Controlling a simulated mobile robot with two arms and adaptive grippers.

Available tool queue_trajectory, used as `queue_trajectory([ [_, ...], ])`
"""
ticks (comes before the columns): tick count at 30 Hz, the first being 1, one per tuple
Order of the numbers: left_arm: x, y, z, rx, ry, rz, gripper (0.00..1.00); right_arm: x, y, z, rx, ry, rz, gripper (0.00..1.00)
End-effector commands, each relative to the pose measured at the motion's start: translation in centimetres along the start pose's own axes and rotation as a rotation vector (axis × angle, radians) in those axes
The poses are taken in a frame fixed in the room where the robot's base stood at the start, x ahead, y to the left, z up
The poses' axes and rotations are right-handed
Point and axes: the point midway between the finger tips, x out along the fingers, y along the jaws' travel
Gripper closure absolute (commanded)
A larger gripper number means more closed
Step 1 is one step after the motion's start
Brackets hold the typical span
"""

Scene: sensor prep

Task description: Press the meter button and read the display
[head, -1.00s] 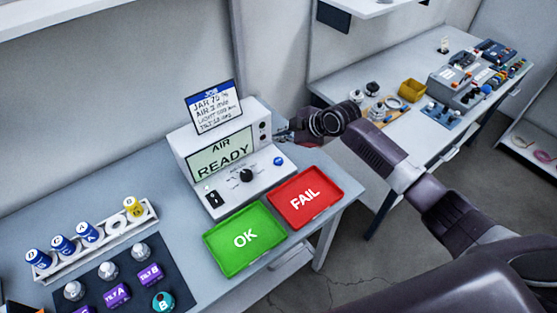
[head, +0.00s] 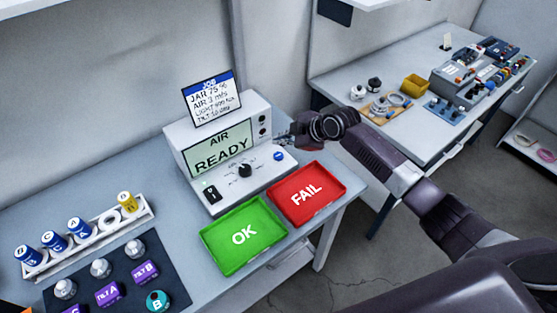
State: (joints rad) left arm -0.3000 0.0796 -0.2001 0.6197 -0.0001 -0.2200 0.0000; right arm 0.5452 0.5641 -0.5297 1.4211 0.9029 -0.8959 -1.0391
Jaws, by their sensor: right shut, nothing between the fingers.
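The white meter (head: 225,155) stands on the left bench with its sloped panel facing me. Its display (head: 219,148) reads "AIR READY". On the panel are a black knob (head: 244,170), a black switch (head: 211,192) with a small green light by it, and a round blue button (head: 279,156) at the right. My right gripper (head: 284,138) is shut and empty, just beyond and above the blue button by the meter's right side. Its dark fingertips are small here, and I see a gap between them and the button. My left gripper is not in view.
A job card (head: 212,97) stands on the meter. A green OK tray (head: 243,235) and a red FAIL tray (head: 306,195) lie in front. A rack (head: 88,240) of capped jars and a dark mat (head: 176,283) with sensors are at left. Another bench (head: 340,88) is at right.

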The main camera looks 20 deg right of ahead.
Motion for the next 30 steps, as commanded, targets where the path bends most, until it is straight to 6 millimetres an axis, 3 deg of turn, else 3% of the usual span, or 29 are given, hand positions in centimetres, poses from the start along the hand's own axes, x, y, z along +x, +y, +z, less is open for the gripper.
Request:
queue_trajectory([
  [1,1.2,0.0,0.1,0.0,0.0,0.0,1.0,1.0,-0.8,0.7,0.001,0.0,-0.001,1.0],
  [8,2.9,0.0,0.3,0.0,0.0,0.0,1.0,2.5,-1.8,1.8,-0.001,0.001,0.0,1.0],
  [30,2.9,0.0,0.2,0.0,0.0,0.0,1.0,2.6,-1.9,1.9,0.0,0.001,0.0,1.0],
])
